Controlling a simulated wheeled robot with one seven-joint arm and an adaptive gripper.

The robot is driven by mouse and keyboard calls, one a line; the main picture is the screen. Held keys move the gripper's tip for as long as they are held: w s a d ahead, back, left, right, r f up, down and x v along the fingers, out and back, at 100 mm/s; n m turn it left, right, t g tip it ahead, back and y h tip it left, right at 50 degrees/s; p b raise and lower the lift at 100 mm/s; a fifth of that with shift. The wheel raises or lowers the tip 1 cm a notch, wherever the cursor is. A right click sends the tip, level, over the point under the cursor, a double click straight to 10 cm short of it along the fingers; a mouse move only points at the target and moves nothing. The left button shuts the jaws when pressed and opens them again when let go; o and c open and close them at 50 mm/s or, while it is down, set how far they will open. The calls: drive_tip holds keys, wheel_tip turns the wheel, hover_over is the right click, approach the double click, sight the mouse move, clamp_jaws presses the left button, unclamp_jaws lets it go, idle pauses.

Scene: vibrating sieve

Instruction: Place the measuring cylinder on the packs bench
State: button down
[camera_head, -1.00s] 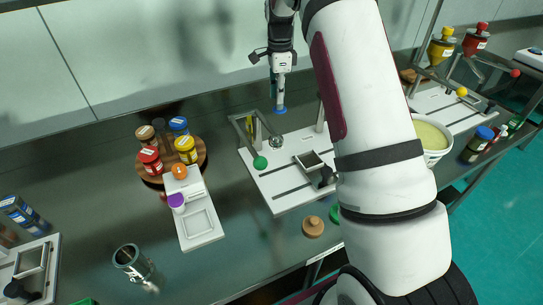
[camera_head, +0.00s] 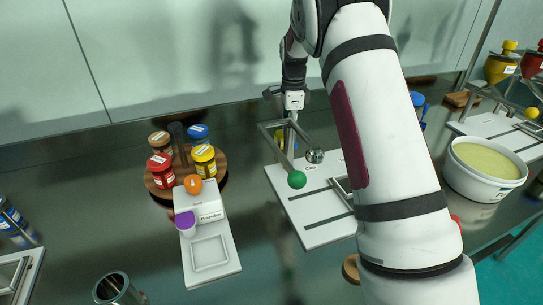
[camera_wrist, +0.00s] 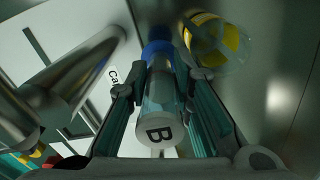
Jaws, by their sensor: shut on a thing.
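My gripper (camera_wrist: 160,100) is shut on a clear cylinder (camera_wrist: 158,98) with a blue end and a round white end marked B; it looks like the measuring cylinder. In the wrist view it lies between the two fingers, its blue end farther off. In the head view my gripper (camera_head: 293,100) is above the back of the white board (camera_head: 290,185), behind a grey metal frame (camera_head: 270,142). The held cylinder is mostly hidden there. I cannot tell which surface is the packs bench.
A round wooden stand (camera_head: 158,190) with several lidded jars is left of the board. A white scale (camera_head: 225,262) stands before it. A metal cup (camera_head: 118,288) is at front left. A white tub (camera_head: 485,192) is right of my arm. A yellow-filled vessel (camera_wrist: 215,42) is close beside the held cylinder.

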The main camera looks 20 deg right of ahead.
drive_tip(key=shift+w+a+f+b, duration=0.15)
drive_tip(key=shift+w+a+f, duration=0.55)
drive_tip(key=shift+a, duration=1.3)
drive_tip(key=shift+w+a+f+b, duration=0.1)
drive_tip(key=shift+w+a+f, duration=0.55)
drive_tip(key=shift+a, duration=1.4)
drive_tip(key=shift+w+a+f+b, duration=0.15)
drive_tip(key=shift+w+a+f, duration=0.2)
drive_tip(key=shift+a+f, duration=1.15)
drive_tip(key=shift+a+r, duration=0.4)
drive_tip(key=shift+a, duration=0.05)
drive_tip(key=c, duration=1.4)
unclamp_jaws()
wheel_tip(320, 180, up, 12)
drive_tip(key=shift+s+r+p, duration=0.1)
drive_tip(key=shift+r+p, duration=0.15)
drive_tip(key=shift+p, duration=0.25)
